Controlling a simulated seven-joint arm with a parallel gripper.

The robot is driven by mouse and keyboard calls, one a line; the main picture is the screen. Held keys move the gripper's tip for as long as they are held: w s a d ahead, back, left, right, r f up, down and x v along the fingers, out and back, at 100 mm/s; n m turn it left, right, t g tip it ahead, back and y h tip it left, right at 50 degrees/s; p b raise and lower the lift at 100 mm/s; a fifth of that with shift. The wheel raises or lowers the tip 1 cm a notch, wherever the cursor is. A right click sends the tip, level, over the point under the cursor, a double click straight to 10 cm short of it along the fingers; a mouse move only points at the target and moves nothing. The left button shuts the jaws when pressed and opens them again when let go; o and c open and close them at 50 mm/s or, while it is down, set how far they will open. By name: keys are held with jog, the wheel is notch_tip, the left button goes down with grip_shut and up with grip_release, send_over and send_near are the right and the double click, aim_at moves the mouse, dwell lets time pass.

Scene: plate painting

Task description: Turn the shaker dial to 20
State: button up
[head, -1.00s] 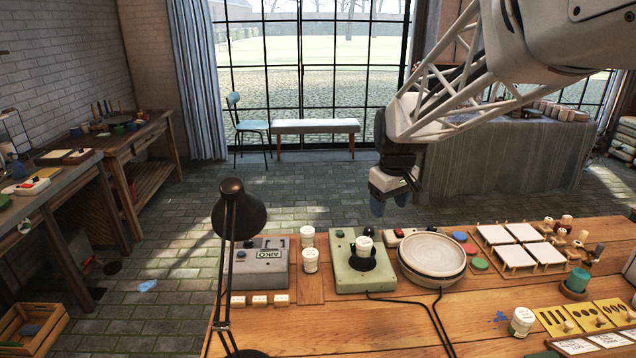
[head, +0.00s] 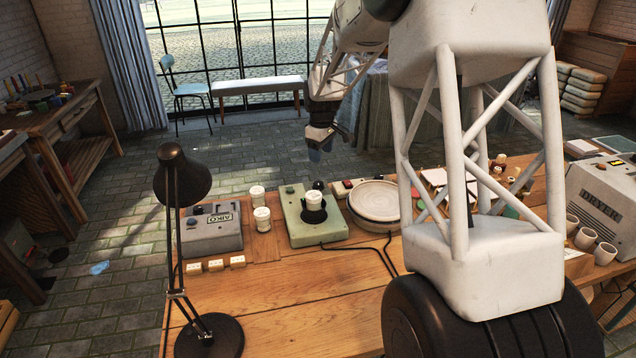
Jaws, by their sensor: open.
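The shaker appears to be the pale green box (head: 332,232) on the wooden table, with a white lidded jar (head: 314,201) standing in a round black holder on its top. A dark round knob (head: 318,186) shows at its back edge, partly behind the jar. A smaller dark knob (head: 290,191) sits at the back left corner. No dial numbers are readable. My gripper (head: 316,152) hangs open and empty, pointing down, above and behind the shaker in the picture.
A grey AIKO box (head: 211,238) and two white jars (head: 262,219) stand left of the shaker. A round pale turntable (head: 374,203) is close on its right. A black desk lamp (head: 181,175) stands front left. My arm's lattice link covers the table's right middle.

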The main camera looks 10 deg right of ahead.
jog(key=n, duration=0.2)
send_over(319, 182)
jog(key=shift+g, duration=0.3)
notch_tip(319, 182, down, 12)
jog(key=shift+s+a+r, duration=0.1)
jog(key=shift+a+r, duration=0.05)
jog(key=shift+f, duration=3.9)
jog(key=c, duration=0.9)
